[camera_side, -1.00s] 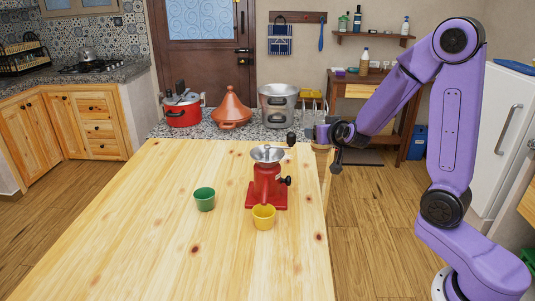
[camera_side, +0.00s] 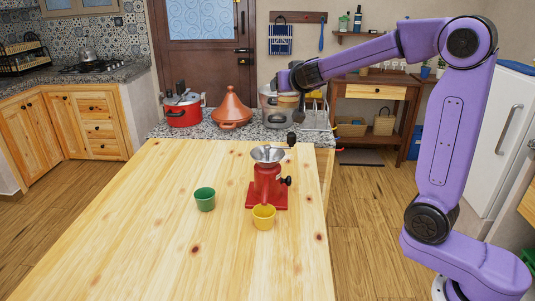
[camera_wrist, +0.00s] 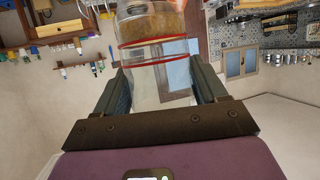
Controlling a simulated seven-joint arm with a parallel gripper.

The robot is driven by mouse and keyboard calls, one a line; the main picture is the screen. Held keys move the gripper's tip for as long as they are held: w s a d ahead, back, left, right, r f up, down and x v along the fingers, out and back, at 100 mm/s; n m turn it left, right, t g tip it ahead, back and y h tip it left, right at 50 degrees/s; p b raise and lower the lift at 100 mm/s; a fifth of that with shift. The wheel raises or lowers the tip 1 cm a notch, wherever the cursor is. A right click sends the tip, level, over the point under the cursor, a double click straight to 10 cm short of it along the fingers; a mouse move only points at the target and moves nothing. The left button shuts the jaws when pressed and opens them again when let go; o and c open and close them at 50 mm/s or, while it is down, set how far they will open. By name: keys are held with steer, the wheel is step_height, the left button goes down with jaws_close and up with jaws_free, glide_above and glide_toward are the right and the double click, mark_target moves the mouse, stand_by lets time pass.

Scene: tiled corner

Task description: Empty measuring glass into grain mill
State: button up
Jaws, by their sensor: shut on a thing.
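The measuring glass (camera_wrist: 152,45) is clear with red rings and holds tan grain. In the wrist view it sits between the two fingers of my gripper (camera_wrist: 162,85), which is shut on it. In the side view the glass (camera_side: 288,101) is small and partly hidden by my gripper (camera_side: 285,82). There it appears above and behind the grain mill. The red grain mill (camera_side: 266,185) stands upright on the wooden table, with an open metal funnel (camera_side: 267,154) on top and a crank at its upper right.
A yellow cup (camera_side: 264,217) stands in front of the mill and a green cup (camera_side: 205,199) to its left. The table (camera_side: 120,240) is clear on the left and front. A red pot (camera_side: 183,108), an orange tagine (camera_side: 232,108) and a steel pot (camera_side: 274,117) stand behind it.

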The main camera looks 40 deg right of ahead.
steer(key=w+a+f, duration=0.1)
steer(key=w+a, duration=0.2)
steer(key=a, duration=0.5)
steer(key=w+a+f, duration=0.1)
steer(key=w+a, duration=0.3)
steer(key=a, duration=0.4)
step_height(320, 180, down, 18)
steer(key=shift+a, duration=0.2)
steer(key=shift+s, duration=0.1)
